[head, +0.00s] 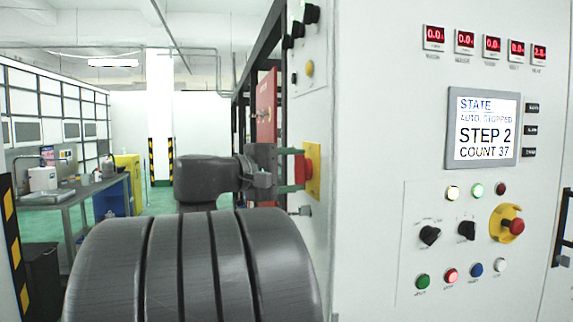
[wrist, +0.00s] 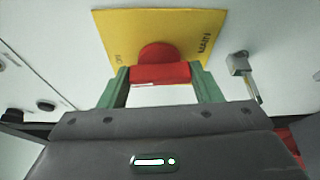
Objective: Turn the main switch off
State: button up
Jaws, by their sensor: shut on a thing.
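The main switch is a red knob with a bar handle on a yellow plate on the side of the white cabinet. In the head view the knob (head: 308,169) and plate (head: 315,172) show beyond the end of my arm. In the wrist view the red knob (wrist: 160,72) stands before the yellow plate (wrist: 122,40), which carries the word MAIN. My gripper (wrist: 161,82) has its two green fingers at the two ends of the red handle, shut on it. In the head view my gripper (head: 292,172) reaches the switch from the left.
The cabinet front carries a screen (head: 485,128) reading STEP 2, lit buttons and a red emergency stop (head: 510,225). A metal latch (wrist: 243,68) sticks out beside the yellow plate. A workbench (head: 75,185) stands at the far left, with green floor beyond.

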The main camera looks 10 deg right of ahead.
jog(key=r+n+p, duration=0.1)
jog(key=n+p, duration=0.1)
jog(key=p, duration=0.2)
jog(key=shift+g+y, duration=0.4)
jog(key=n+g+p, duration=0.1)
jog(key=n+p, duration=0.1)
jog(key=p, duration=0.4)
jog(key=shift+r+n+y, duration=0.1)
jog(key=shift+n+y, duration=0.3)
jog(key=n+g+p, duration=0.1)
jog(key=n+p, duration=0.1)
jog(key=p, duration=0.4)
jog(key=shift+w+n+y, duration=0.1)
jog(key=shift+n+y, duration=0.2)
jog(key=shift+f+n+g+p, duration=0.3)
jog(key=shift+n+g+p, duration=0.15)
jog(key=shift+p, duration=0.55)
jog(key=shift+f, duration=0.15)
jog(key=o, duration=1)
